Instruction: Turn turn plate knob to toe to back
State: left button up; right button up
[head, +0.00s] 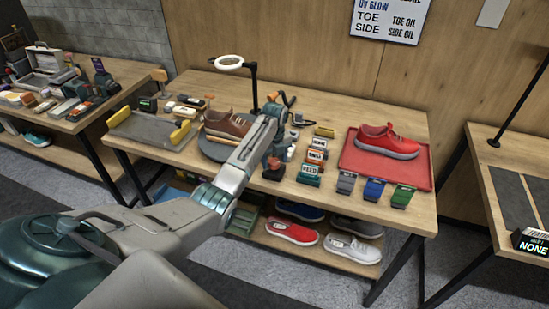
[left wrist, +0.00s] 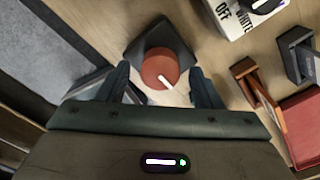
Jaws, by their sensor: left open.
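A round red knob (left wrist: 158,68) with a white pointer mark sits on a dark grey base (left wrist: 165,32) in the left wrist view. The pointer aims toward the lower right of that picture. My left gripper (left wrist: 160,88) is open, with one finger on each side of the knob; I cannot tell whether they touch it. In the head view my left gripper (head: 277,148) reaches down at the table's middle, and my arm hides part of that area. A brown sneaker (head: 228,124) stands on a round grey turn plate (head: 221,152), partly behind my arm. My right gripper is not in view.
A red sneaker (head: 388,140) stands on a red tray (head: 360,168) at the right. Several labelled boxes and brushes lie near the knob.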

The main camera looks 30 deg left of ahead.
pick_arm(q)
jog(key=shift+c, duration=0.3)
jog(key=c, duration=0.9)
